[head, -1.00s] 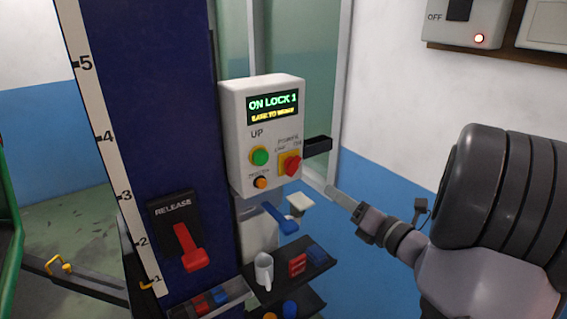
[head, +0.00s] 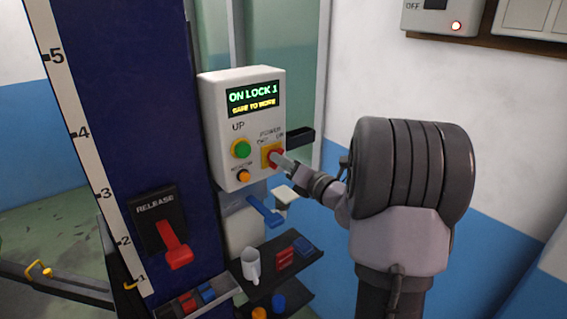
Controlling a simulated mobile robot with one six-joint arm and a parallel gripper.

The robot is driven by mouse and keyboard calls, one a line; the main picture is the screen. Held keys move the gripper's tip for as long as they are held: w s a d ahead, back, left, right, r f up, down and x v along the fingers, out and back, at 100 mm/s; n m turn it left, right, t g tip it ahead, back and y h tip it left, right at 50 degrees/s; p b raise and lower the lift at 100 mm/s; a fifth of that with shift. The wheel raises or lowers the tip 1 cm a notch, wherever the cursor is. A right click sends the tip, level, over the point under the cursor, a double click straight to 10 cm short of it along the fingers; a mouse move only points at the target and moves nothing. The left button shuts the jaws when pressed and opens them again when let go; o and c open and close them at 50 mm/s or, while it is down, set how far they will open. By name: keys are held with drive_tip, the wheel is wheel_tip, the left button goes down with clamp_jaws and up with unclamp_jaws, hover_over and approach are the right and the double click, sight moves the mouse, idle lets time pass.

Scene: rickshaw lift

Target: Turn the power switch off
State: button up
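The red power switch (head: 275,158) sits on a yellow plate at the lower right of the white control box (head: 213,105). The label above it reads POWER with OFF and ON marks. The box's display (head: 253,99) is lit and reads "ON LOCK 1" and "SAFE TO WORK". My gripper (head: 284,163) is at the switch from the right, its tip overlapping the knob's right side. I cannot tell whether it touches or grips the knob, or whether the fingers are apart.
A green UP button (head: 241,148) and an orange button (head: 243,176) are left of the switch. A black bracket (head: 301,137) juts out at the box's right. A red release lever (head: 176,246) is on the blue post.

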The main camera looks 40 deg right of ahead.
clamp_jaws()
drive_tip(key=shift+n+b, duration=0.3)
drive_tip(key=shift+n, duration=0.1)
drive_tip(key=n+b, duration=1.5)
drive_tip(key=shift+f, duration=0.15)
drive_tip(key=shift+b, duration=0.4)
drive_tip(key=shift+o, duration=1.7)
unclamp_jaws()
